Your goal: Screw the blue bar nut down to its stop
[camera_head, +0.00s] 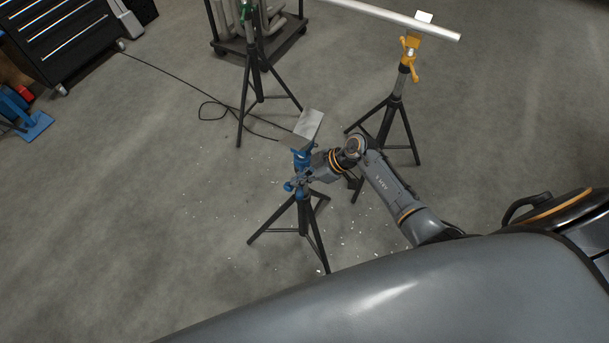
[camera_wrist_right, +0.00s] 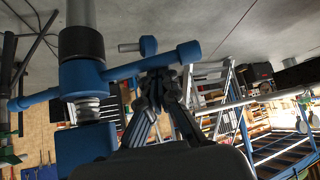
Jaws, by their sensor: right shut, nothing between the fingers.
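The blue bar nut (camera_head: 294,187) is on a blue-topped tripod stand (camera_head: 302,213). In the right wrist view, which is upside down, the bar nut (camera_wrist_right: 82,78) has a hub with a long crossbar, and a short piece of bare thread (camera_wrist_right: 88,110) shows between hub and blue block (camera_wrist_right: 92,143). My right gripper (camera_wrist_right: 158,78) is shut and empty, its fingertips close beside one arm of the crossbar; I cannot tell if they touch. In the head view the right gripper (camera_head: 308,178) is at the stand's head, partly covering it. My left gripper is not in view.
A flat grey plate (camera_head: 309,124) is above the blue stand's head. A yellow-topped stand (camera_head: 410,55) bears a long pipe (camera_head: 400,18), and a green-topped stand (camera_head: 249,50) stands behind. A cable (camera_head: 185,88) and small chips lie on the floor.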

